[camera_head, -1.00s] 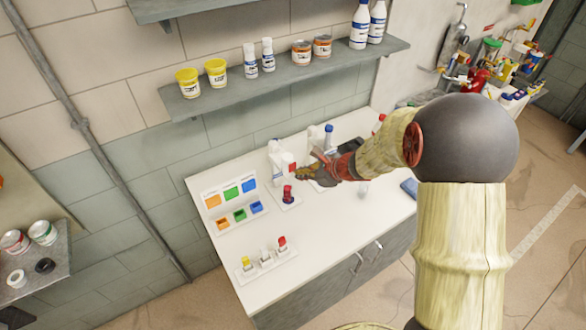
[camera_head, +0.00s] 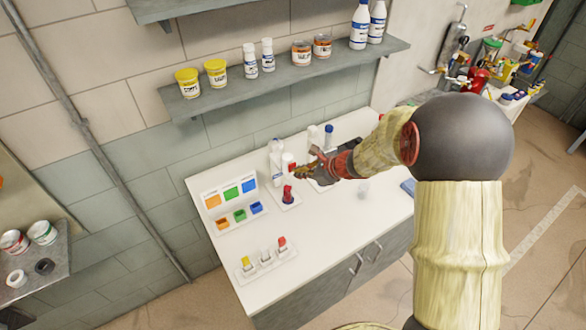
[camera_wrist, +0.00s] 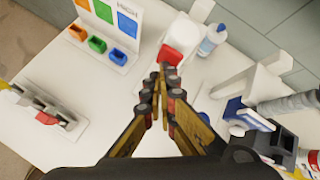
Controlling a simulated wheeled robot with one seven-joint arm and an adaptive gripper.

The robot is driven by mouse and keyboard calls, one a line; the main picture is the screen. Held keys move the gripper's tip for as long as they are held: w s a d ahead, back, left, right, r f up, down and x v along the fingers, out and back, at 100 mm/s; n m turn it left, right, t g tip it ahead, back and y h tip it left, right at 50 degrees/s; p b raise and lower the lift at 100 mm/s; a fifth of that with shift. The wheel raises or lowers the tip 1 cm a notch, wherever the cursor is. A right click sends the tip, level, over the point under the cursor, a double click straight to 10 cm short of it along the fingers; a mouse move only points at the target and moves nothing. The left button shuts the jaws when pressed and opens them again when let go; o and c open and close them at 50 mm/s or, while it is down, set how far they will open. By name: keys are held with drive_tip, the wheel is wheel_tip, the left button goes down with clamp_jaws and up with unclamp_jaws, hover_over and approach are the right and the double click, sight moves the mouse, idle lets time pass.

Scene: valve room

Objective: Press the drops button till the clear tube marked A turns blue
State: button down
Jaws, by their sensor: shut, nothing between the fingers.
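My gripper (camera_head: 299,172) is shut and empty over the counter. In the wrist view its fingertips (camera_wrist: 164,70) reach toward a red block-like part (camera_wrist: 172,56) at the front of a white device (camera_wrist: 185,38). The tips look very close to the red part; I cannot tell if they touch. In the head view the white device (camera_head: 276,160) stands left of my gripper, and a dark red item (camera_head: 288,195) sits on a white base below it. No drops-button label or letter A is readable. I cannot tell which tube is A.
A white rack (camera_head: 265,262) with small yellow, pale and red-topped items stands at the front left. A color panel (camera_head: 229,190) with orange, green and blue bins is behind it. A bottle (camera_wrist: 212,40) stands right of the device. A shelf (camera_head: 290,78) hangs above. The counter's front middle is clear.

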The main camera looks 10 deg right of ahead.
drive_tip(key=shift+w+a, duration=0.1)
drive_tip(key=shift+w, duration=0.15)
drive_tip(key=shift+s, duration=0.1)
idle(0.5)
drive_tip(key=shift+s+d+b, duration=0.3)
drive_tip(key=shift+s, duration=0.55)
drive_tip(key=s, duration=0.1)
drive_tip(key=s+d, duration=0.1)
drive_tip(key=s, duration=0.1)
drive_tip(key=s+b, duration=0.1)
drive_tip(key=shift+s+d, duration=0.25)
drive_tip(key=shift+s, duration=0.1)
idle(0.6)
